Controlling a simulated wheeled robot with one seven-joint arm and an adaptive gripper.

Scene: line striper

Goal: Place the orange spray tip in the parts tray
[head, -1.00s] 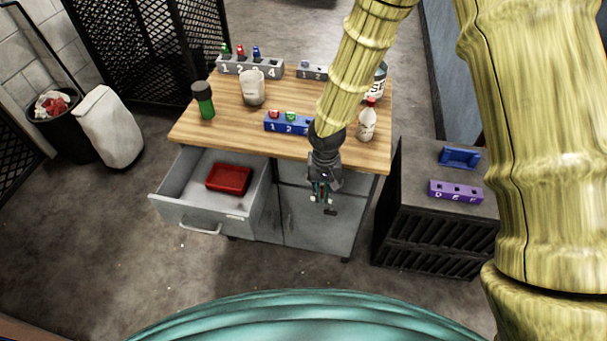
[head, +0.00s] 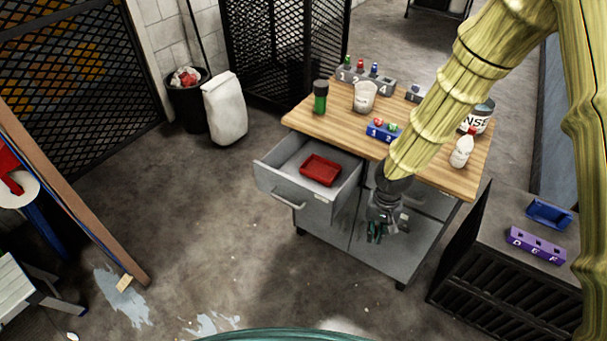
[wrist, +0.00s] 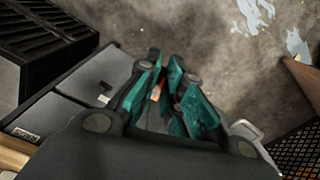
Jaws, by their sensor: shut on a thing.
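My gripper (head: 376,232) hangs in front of the workbench's lower door, to the right of the open drawer and below it in the picture. It is shut on the orange spray tip; in the wrist view a small orange piece (wrist: 156,91) shows between the teal fingers (wrist: 165,98), partly hidden by them. The tip cannot be made out in the head view. A red tray (head: 320,170) lies in the open grey drawer (head: 279,190) and looks empty. A small blue tray (head: 549,214) sits on the dark cabinet at the right. Neither carries a readable tray label.
A purple block (head: 536,244) sits on the dark cabinet (head: 490,238). The floor left of the drawer is clear.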

